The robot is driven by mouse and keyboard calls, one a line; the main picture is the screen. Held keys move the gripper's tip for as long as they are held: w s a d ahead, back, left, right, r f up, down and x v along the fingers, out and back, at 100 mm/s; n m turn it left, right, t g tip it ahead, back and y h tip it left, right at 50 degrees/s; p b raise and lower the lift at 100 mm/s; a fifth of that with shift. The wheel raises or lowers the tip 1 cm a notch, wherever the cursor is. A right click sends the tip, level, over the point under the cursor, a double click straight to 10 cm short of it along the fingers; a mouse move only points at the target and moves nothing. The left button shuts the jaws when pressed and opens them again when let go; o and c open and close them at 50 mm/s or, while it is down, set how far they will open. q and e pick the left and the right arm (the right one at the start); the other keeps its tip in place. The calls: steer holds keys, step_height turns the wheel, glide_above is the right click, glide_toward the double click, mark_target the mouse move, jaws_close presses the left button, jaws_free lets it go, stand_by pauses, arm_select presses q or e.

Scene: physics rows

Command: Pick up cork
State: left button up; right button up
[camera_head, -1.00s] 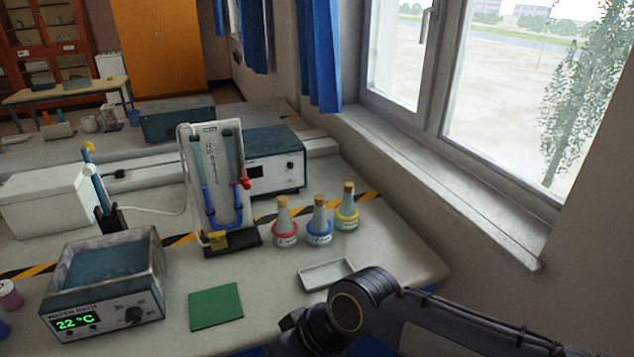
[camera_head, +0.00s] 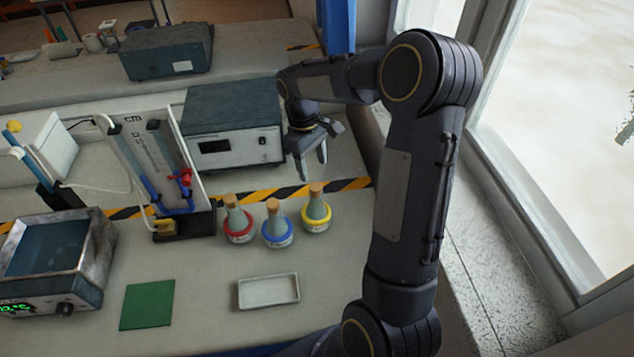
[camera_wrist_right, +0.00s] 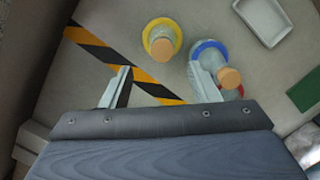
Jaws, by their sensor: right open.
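Three conical flasks with corks stand on the bench in the head view: one with a red ring (camera_head: 239,228), one with a blue ring (camera_head: 277,234) and one with a yellow ring (camera_head: 316,217). Their corks are the red flask's cork (camera_head: 230,200), the blue flask's cork (camera_head: 272,206) and the yellow flask's cork (camera_head: 317,189). My right gripper (camera_head: 312,168) is open and empty, above and behind the yellow flask. In the wrist view, the yellow-ringed flask (camera_wrist_right: 163,33) lies ahead of the gap between the fingers (camera_wrist_right: 160,85). The right finger partly covers the blue and red flasks. My left gripper is out of view.
A white tray (camera_head: 268,302) and a green mat (camera_head: 148,304) lie in front of the flasks. A water bath (camera_head: 90,290), a tube stand (camera_head: 190,225) and a grey instrument box (camera_head: 268,150) stand around them. The window wall is at the right.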

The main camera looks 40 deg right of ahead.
mark_target(316, 186)
steer(key=shift+s+a+f+b, duration=0.1)
steer(key=shift+f+b, duration=0.15)
steer(key=shift+f, duration=0.2)
steer(key=shift+s+a+f+b, duration=0.1)
steer(key=shift+f+b, duration=0.1)
steer(key=shift+f, duration=0.25)
steer(key=f+b, duration=0.2)
steer(key=f, duration=0.1)
steer(key=f+b, duration=0.1)
steer(key=b, duration=0.1)
steer(key=shift+s+d+f, duration=0.2)
steer(key=shift+s+f, duration=0.15)
steer(key=shift+f, duration=0.05)
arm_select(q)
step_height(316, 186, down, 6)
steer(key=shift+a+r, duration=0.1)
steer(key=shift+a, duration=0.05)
arm_select(e)
steer(key=shift+r, duration=0.1)
steer(key=c, duration=1)
